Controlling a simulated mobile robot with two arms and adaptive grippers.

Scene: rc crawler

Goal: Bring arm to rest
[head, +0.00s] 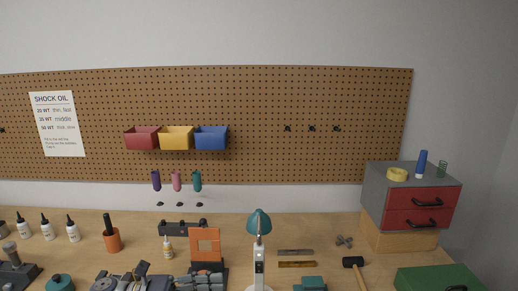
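Neither of my grippers can be made out in the head view. A dark grey mechanical assembly (130,283) lies at the bottom edge, partly cut off; I cannot tell its exact form. A lamp with a teal head (259,222) and white stem stands right of the frame.
White bottles (47,230) and an orange cup (112,239) stand at left. A hammer (354,265), a green box (440,279) and a red-drawer cabinet (420,205) are at right. Coloured bins (177,138) hang on the pegboard (260,95).

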